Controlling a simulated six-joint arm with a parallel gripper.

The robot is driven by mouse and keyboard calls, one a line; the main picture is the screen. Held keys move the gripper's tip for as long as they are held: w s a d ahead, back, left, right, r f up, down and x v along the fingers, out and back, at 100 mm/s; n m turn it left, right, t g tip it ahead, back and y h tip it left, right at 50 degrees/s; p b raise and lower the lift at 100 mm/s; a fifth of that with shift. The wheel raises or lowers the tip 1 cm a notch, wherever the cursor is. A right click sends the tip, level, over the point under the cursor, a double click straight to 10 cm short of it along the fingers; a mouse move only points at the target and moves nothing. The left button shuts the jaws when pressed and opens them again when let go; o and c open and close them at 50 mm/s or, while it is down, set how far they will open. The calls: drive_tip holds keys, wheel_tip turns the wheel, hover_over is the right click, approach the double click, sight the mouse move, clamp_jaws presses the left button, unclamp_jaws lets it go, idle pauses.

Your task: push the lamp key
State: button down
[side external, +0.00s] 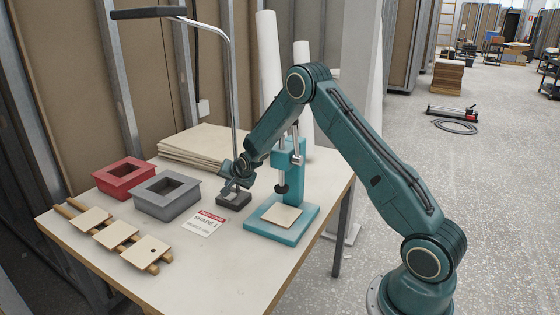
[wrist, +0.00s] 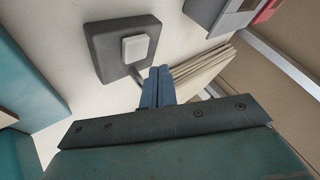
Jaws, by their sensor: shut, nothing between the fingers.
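The lamp stands on the table with a thin bent pole (side external: 232,90) and a dark head (side external: 148,12). Its dark base (side external: 234,203) sits at the table's middle. In the wrist view the base (wrist: 108,56) carries a pale square key (wrist: 136,48), fully visible. My gripper (side external: 229,184) is low, just above the base in the side view, partly hiding it; the key cannot be made out there. In the wrist view my gripper (wrist: 158,72) is shut and empty, its tips beside the base's edge and apart from the key in the picture.
A teal press (side external: 284,222) holding a wood tile stands close right of the base. A printed card (side external: 207,223) lies in front. Grey (side external: 166,210) and red (side external: 124,189) hollow blocks and a tile rack (side external: 158,268) are left. Stacked boards (side external: 195,145) lie behind.

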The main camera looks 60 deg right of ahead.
sight(231, 196)
drive_tip(key=shift+r, duration=2.25)
drive_tip(key=s+a+r+n+g+y, duration=0.1)
drive_tip(key=s+a+r+n, duration=0.2)
drive_tip(key=s+a+r, duration=0.5)
drive_tip(key=s+a+r+n+y, duration=0.1)
drive_tip(key=s+a+r+n, duration=0.2)
drive_tip(key=s+a+r, duration=0.5)
drive_tip(key=s+a+r+n, duration=0.1)
drive_tip(key=s+a+n, duration=0.1)
drive_tip(key=s, duration=0.6)
drive_tip(key=s+a+r+n+g+y, duration=0.1)
drive_tip(key=s+a+n, duration=0.1)
drive_tip(key=s, duration=0.7)
drive_tip(key=s+a+r+n, duration=0.1)
drive_tip(key=s+a+n, duration=0.1)
drive_tip(key=s, duration=0.7)
drive_tip(key=shift+r+n+g+y, duration=0.4)
drive_tip(key=shift+n, duration=0.5)
